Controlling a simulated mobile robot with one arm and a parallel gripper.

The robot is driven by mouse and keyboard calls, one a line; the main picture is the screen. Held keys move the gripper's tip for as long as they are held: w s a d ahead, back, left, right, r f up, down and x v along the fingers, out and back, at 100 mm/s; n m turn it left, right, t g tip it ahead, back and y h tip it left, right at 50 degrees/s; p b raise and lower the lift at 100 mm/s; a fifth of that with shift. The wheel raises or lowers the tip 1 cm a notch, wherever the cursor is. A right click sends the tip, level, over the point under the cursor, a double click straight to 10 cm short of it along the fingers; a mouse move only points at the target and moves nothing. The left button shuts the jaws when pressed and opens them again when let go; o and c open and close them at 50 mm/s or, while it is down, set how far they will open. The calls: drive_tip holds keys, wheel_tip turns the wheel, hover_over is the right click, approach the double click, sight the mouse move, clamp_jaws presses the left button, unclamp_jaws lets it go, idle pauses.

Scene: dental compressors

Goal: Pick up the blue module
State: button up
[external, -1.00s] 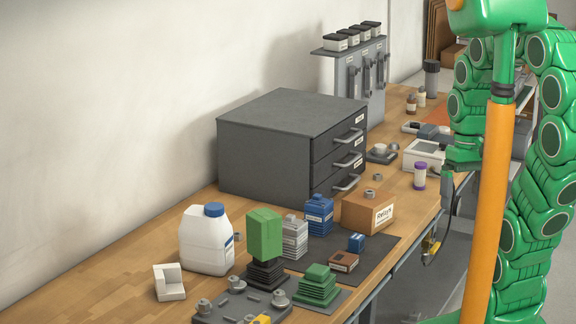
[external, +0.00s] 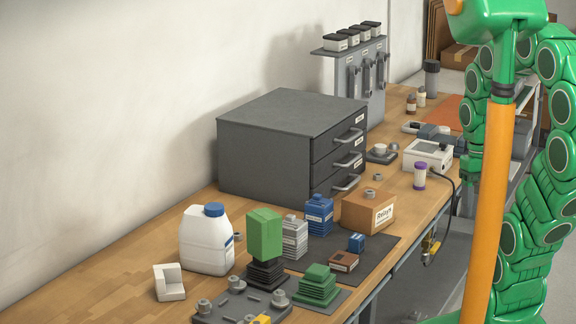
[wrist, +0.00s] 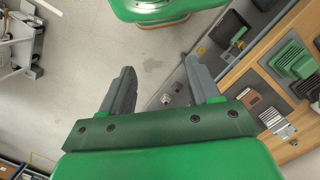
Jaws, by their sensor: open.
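Two blue items stand on the dark mat in the external view: a taller ribbed blue module (external: 319,215) behind, and a small blue block (external: 356,242) in front of it to the right. I cannot tell which one is the task's module. Neither is clearly visible in the wrist view. My gripper (wrist: 160,64) is open and empty, with its two grey fingers apart over the floor beside the bench. In the external view my arm's end hangs at the right, by the bench's front edge, well away from both blue items and partly hidden.
Around the blue items are a grey ribbed module (external: 294,238), a brown box labelled Relays (external: 368,211), a small brown block (external: 343,262) and a green stack (external: 317,284). The grey drawer cabinet (external: 265,155) stands behind. A white jug (external: 207,242) is at left.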

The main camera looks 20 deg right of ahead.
drive_tip(key=w+a+f+n+g+h, duration=0.2)
drive_tip(key=w+a+f+n, duration=0.2)
drive_tip(key=a+f+n, duration=0.1)
drive_tip(key=n+t+h, duration=0.8)
drive_tip(key=n+t, duration=0.5)
drive_tip(key=n, duration=0.9)
approach(355, 238)
drive_tip(key=d, duration=0.1)
drive_tip(key=w+d, duration=0.1)
drive_tip(key=shift+d+f, duration=0.25)
drive_tip(key=shift+f, duration=0.1)
drive_tip(key=shift+w+a+x, duration=0.1)
drive_tip(key=shift+x, duration=0.85)
drive_tip(key=shift+w+a+x, duration=0.1)
drive_tip(key=shift+x, duration=0.85)
drive_tip(key=shift+w+a+x, duration=0.1)
drive_tip(key=shift+a+x, duration=0.05)
drive_tip(key=shift+x, duration=0.8)
drive_tip(key=shift+f, duration=0.1)
clamp_jaws()
